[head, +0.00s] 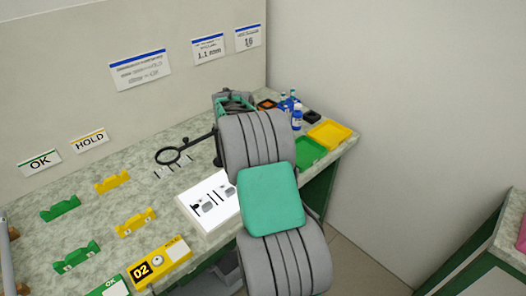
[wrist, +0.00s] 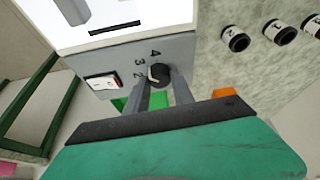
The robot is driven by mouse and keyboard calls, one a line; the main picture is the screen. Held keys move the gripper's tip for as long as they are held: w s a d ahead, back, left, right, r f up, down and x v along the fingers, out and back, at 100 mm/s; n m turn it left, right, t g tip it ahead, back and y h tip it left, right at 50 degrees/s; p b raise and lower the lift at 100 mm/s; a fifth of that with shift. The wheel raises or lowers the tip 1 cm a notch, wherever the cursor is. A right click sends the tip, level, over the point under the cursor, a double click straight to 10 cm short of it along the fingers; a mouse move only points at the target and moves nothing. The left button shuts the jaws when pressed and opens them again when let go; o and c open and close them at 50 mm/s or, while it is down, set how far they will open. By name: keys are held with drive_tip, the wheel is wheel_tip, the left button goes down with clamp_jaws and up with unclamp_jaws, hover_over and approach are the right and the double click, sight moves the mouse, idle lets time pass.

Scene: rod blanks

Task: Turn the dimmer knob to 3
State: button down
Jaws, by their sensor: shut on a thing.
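The dimmer knob (wrist: 159,75) is a small black knob on the grey front face (wrist: 120,65) of a light box. The numerals 2, 3 and 4 show on the left and upper left of it. A pale mark shows on the knob's left side, toward the 2 and 3; I cannot tell exactly where it points. My gripper (wrist: 160,80) is shut on the knob, one finger on each side. In the head view the light box's white lit top (head: 207,194) shows, with dark pieces on it, while my arm hides the knob and gripper.
A rocker switch (wrist: 102,83) sits left of the knob. Several labelled black-ended cylinders (wrist: 238,40) lie to the right. A magnifier (head: 168,156) stands behind the box. A green tray (head: 309,151) and a yellow tray (head: 329,135) lie right of my arm. Yellow block 02 (head: 160,262) is in front.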

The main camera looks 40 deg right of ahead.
drive_tip(key=shift+m, duration=0.3)
idle(0.4)
drive_tip(key=c, duration=1.1)
unclamp_jaws()
drive_tip(key=v, duration=0.7)
drive_tip(key=shift+w+a+r, duration=0.1)
drive_tip(key=shift+a+r, duration=0.05)
drive_tip(key=shift+r, duration=0.25)
